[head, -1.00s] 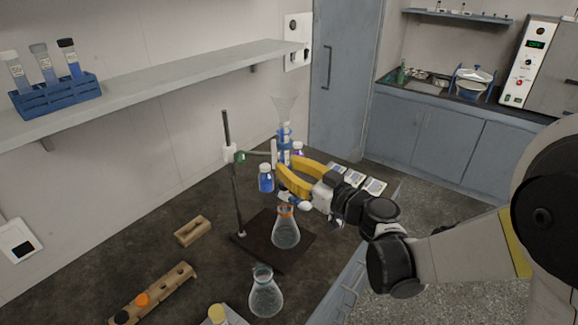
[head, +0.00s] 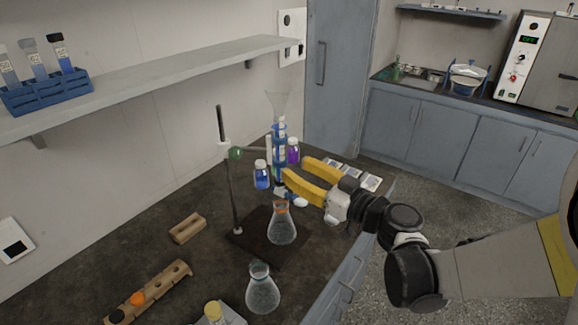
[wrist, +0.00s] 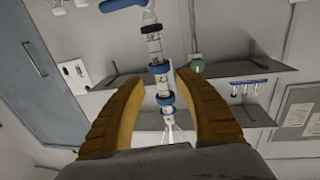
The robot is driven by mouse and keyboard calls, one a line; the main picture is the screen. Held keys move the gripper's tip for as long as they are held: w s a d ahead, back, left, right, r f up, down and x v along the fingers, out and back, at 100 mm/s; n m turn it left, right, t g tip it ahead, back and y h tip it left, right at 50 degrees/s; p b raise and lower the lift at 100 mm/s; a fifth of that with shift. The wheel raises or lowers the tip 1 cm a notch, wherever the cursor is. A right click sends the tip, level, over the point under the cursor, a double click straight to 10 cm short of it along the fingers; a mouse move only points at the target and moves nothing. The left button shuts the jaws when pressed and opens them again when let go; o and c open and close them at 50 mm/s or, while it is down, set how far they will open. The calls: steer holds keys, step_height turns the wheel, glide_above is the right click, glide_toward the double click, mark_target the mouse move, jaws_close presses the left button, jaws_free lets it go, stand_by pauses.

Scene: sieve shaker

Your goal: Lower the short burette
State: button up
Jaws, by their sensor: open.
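The short burette (head: 280,146), a clear tube with blue bands, hangs upright from a clamp (head: 232,152) on the dark stand rod (head: 230,190). A glass funnel (head: 279,104) sits on its top. Its lower end is above a conical flask with an orange band (head: 282,226) on the stand's dark base plate (head: 262,252). My gripper (head: 294,168) is open, its yellow fingers pointing at the burette from the right. In the wrist view the burette (wrist: 160,68) shows in the gap between the fingers (wrist: 160,80), with no contact visible. Its blue stopcock handle (wrist: 122,5) is at the top.
A second conical flask (head: 263,290) stands in front of the base plate. Small bottles with blue (head: 262,175) and purple (head: 293,152) contents stand behind. A wooden block (head: 187,229) and wooden rack (head: 150,290) lie left. A wall shelf (head: 180,76) runs above.

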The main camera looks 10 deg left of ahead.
steer(key=s+d+r+p, duration=0.3)
steer(key=d+r+p, duration=0.2)
steer(key=r, duration=0.2)
stand_by(0.4)
steer(key=s+d+f+m+g+h+b, duration=0.1)
steer(key=s+d+f+m+h, duration=0.3)
steer(key=d, duration=0.4)
steer(key=s+d+f+m+h+b, duration=0.1)
steer(key=s+d+f+m+h, duration=0.2)
steer(key=s+d+h, duration=0.3)
steer(key=s+d+f+m+g+h+b, duration=0.1)
steer(key=s+d+f+m+h+b, duration=0.1)
steer(key=s+d+f+m+h, duration=0.2)
steer(key=s+d+f+h, duration=0.1)
steer(key=s+d, duration=0.2)
steer(key=d, duration=0.4)
steer(key=shift+d+m+g, duration=0.3)
